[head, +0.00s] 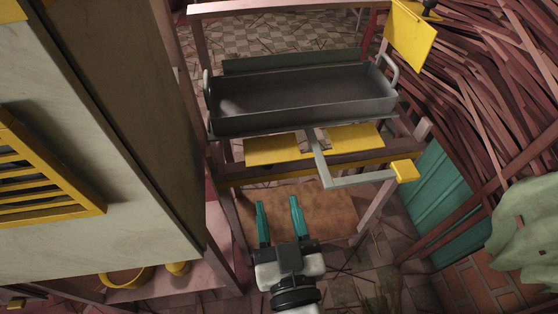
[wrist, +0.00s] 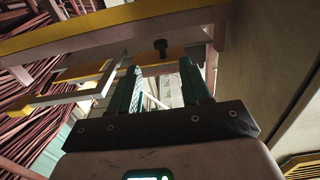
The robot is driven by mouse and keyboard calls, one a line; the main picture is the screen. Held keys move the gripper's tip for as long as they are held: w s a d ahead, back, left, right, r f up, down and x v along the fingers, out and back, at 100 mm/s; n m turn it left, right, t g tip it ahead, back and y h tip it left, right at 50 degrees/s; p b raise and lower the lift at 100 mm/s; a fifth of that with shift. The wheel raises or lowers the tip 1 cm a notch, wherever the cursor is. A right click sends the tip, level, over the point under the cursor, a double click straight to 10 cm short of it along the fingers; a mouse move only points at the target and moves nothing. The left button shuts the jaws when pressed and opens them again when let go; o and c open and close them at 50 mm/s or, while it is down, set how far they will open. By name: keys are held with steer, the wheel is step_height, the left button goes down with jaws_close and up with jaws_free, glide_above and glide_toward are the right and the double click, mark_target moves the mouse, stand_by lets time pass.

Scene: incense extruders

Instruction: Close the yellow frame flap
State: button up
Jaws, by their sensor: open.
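A yellow panel (head: 411,35) sits tilted at the upper right of the metal frame in the head view, with a dark knob at its top edge. Two flat yellow plates, left (head: 272,150) and right (head: 355,137), lie under the grey tray. I cannot tell for sure which is the frame flap. My gripper (head: 279,205) is open and empty, its two teal fingers apart, below and in front of the frame. In the wrist view my gripper (wrist: 161,70) points up toward the frame's underside, with a dark knob (wrist: 160,45) beyond the fingertips.
The grey tray (head: 300,97) rests on the frame. A grey lever with a yellow end block (head: 405,171) juts out at the front right. A pale cabinet (head: 75,130) stands close on the left. Bundled reddish sticks (head: 490,100) fill the right. Brown board (head: 320,212) lies below.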

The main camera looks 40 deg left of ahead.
mark_target(269, 168)
steer(key=b+x, duration=0.2)
steer(key=x, duration=0.8)
steer(key=shift+w+a+b, duration=0.15)
steer(key=shift+a+b, duration=0.15)
steer(key=shift+b, duration=0.1)
jaws_close()
